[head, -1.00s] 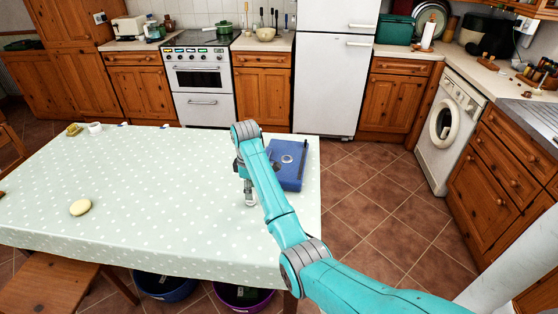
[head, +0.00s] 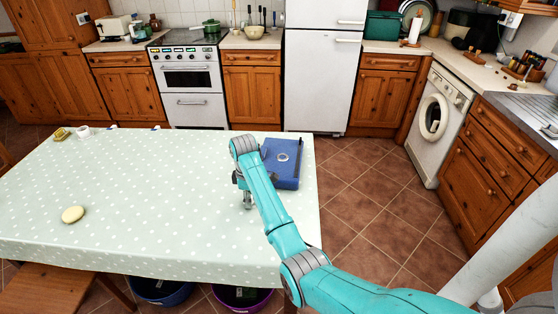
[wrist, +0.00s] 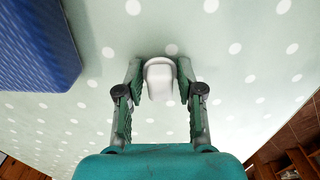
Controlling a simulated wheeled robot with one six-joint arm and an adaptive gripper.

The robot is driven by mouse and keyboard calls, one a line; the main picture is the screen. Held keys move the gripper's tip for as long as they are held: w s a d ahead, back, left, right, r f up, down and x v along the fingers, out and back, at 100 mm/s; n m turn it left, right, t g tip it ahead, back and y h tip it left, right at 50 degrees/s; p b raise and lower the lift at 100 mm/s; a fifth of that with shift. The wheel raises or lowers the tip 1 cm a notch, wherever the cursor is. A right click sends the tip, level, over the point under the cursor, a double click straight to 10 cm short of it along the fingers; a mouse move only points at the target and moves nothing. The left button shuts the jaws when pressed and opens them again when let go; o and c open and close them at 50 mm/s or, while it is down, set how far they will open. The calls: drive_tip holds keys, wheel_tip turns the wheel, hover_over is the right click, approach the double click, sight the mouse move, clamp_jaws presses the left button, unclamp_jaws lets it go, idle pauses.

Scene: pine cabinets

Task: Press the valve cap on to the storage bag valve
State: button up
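The blue storage bag (head: 283,178) lies flat near the right edge of the table, with a pale ring-shaped valve (head: 283,157) on top. Its blue side also shows at the upper left of the wrist view (wrist: 35,50). My gripper (head: 247,204) points down near the tabletop, to the left of and nearer than the bag. In the wrist view my gripper (wrist: 160,75) has its fingertips closed in on both sides of a small white valve cap (wrist: 160,80). The cap appears held between them. Its height above the cloth is hard to judge.
The table (head: 130,190) has a pale green dotted cloth. A cream oval object (head: 73,214) lies at the left. A yellow item (head: 60,134) and a white item (head: 83,131) sit at the far left edge. The middle of the table is clear.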

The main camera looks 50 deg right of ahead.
clamp_jaws()
drive_tip(key=shift+r, duration=0.15)
drive_tip(key=shift+r, duration=1.85)
